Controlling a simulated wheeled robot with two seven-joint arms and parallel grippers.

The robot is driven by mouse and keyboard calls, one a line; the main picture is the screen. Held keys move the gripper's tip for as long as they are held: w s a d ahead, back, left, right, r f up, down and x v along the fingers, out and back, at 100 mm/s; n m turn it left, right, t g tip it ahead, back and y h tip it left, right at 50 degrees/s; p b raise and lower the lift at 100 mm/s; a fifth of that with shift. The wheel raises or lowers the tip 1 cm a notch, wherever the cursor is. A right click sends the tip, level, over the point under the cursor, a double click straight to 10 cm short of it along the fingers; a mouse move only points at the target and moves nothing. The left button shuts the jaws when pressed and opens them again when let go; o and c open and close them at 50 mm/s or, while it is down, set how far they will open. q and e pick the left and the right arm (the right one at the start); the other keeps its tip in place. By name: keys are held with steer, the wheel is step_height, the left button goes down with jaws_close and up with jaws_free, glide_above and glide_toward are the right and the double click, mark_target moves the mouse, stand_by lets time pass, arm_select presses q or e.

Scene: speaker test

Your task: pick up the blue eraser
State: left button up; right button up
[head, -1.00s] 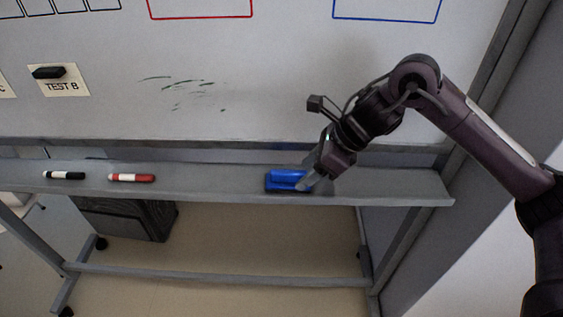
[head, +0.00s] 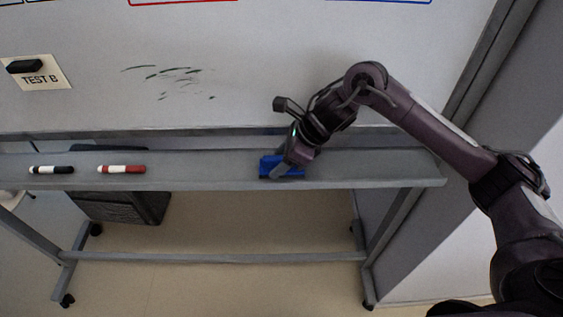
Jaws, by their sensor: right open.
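The blue eraser (head: 267,163) lies on the grey tray (head: 210,172) under the whiteboard, right of the middle of the head view. My right gripper (head: 283,170) is at the eraser, with its fingers down over the eraser's middle and right part and hiding some of it. The gripper is open. I cannot tell whether a finger touches the eraser. My left gripper is not in view.
A black marker (head: 51,170) and a red marker (head: 121,169) lie on the tray at the left. The whiteboard (head: 320,50) rises behind the tray and carries dark scribbles, a TEST B label (head: 40,78) and a black magnet (head: 24,67). The tray between red marker and eraser is clear.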

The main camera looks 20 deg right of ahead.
steer(key=c, duration=0.4)
steer(key=shift+c, duration=1.2)
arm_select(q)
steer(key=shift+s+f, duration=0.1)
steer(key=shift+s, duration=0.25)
arm_select(e)
steer(key=shift+c, duration=0.4)
